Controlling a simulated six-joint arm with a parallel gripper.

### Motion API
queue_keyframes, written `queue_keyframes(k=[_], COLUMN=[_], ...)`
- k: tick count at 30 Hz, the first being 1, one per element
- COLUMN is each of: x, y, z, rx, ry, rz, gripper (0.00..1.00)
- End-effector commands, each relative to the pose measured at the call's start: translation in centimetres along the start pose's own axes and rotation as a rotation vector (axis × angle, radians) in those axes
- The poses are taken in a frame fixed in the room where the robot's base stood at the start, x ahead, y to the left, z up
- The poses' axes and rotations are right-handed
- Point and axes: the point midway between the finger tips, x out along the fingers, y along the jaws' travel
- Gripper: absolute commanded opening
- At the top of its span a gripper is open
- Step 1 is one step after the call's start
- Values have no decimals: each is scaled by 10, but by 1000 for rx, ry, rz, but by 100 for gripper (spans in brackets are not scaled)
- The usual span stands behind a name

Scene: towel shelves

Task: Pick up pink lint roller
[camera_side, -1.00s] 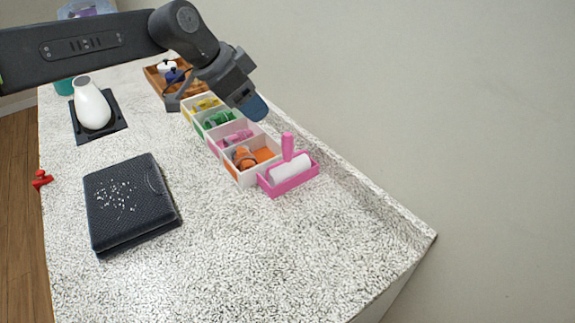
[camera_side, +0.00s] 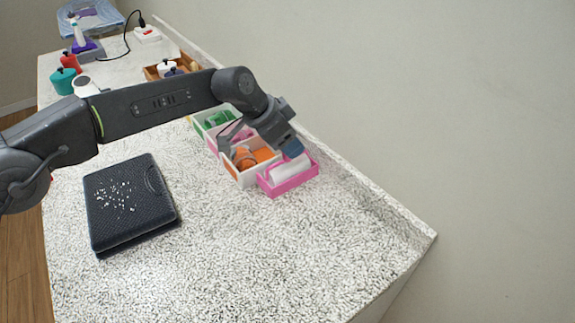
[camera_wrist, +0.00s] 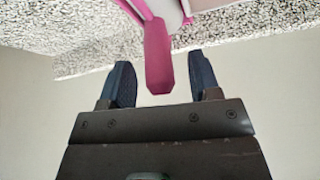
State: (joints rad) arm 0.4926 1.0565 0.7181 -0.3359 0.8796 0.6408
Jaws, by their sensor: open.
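The pink lint roller has a white roll (camera_side: 290,168) lying in a pink tray (camera_side: 292,184) at the right end of the row of bins. In the wrist view its pink handle (camera_wrist: 158,55) points down between my open fingertips, with a gap on both sides. My gripper (camera_side: 292,147) is open above the tray in the side view and hides the handle there. The two blue fingertips also show in the wrist view (camera_wrist: 161,82). Nothing is held.
White bins (camera_side: 240,180) with orange, pink and green items stand directly left of the tray. The counter's raised back edge (camera_side: 370,190) runs close behind the tray. The front right counter is clear.

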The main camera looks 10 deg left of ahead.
Motion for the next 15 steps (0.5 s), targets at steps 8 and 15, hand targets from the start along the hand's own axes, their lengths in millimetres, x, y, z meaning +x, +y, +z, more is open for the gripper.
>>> queue_keyframes(k=[8, 15], x=[3, 3], y=[0, 0], z=[0, 0], rx=[0, 0], ry=[0, 0], rz=[0, 0], gripper=[57, 35])
